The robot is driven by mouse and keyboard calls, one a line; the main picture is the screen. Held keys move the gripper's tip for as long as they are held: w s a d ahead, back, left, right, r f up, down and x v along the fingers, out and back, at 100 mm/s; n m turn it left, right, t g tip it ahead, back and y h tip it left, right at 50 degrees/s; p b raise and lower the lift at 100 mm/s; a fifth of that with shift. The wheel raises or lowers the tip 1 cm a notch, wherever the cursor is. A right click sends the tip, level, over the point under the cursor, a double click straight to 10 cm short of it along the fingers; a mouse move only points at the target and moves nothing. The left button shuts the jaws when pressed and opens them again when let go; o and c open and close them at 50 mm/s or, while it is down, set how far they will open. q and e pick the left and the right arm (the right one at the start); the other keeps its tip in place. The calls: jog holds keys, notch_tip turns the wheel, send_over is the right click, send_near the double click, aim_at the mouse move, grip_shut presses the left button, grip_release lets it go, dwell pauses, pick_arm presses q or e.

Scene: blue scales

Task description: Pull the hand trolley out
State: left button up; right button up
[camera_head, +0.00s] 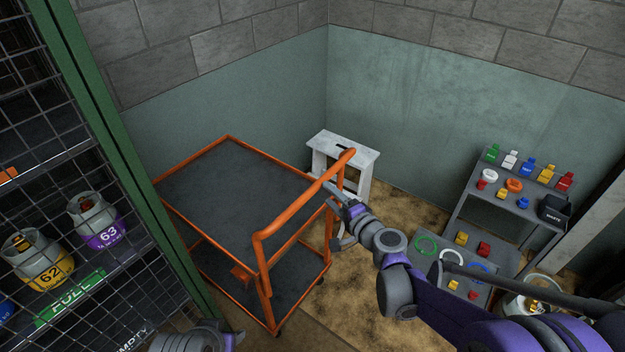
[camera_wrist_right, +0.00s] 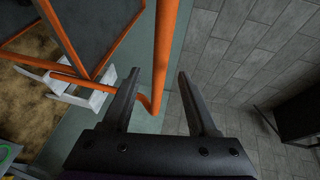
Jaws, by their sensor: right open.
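The hand trolley (camera_head: 222,184) stands left of centre in the head view. It has an orange tube frame, dark grey decks and a raised orange handle bar (camera_head: 303,197) on its right side. My right gripper (camera_head: 337,214) is open beside the handle, on its right. In the right wrist view, the orange bar (camera_wrist_right: 166,45) runs in the gap between my open fingers (camera_wrist_right: 157,75). I cannot tell how deep it sits between them, and no grip shows. A grey part of my own shows at the bottom edge of the head view, but no left fingers show.
A green-framed mesh cage (camera_head: 115,150) with gas cylinders (camera_head: 97,219) stands close on the trolley's left. A white stool (camera_head: 343,152) stands behind the handle. A grey shelf rack (camera_head: 507,190) with coloured bottles and rings is at right. Walls close off the back.

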jog(key=x, duration=1)
jog(key=shift+p, duration=0.35)
grip_shut()
dwell(0.8)
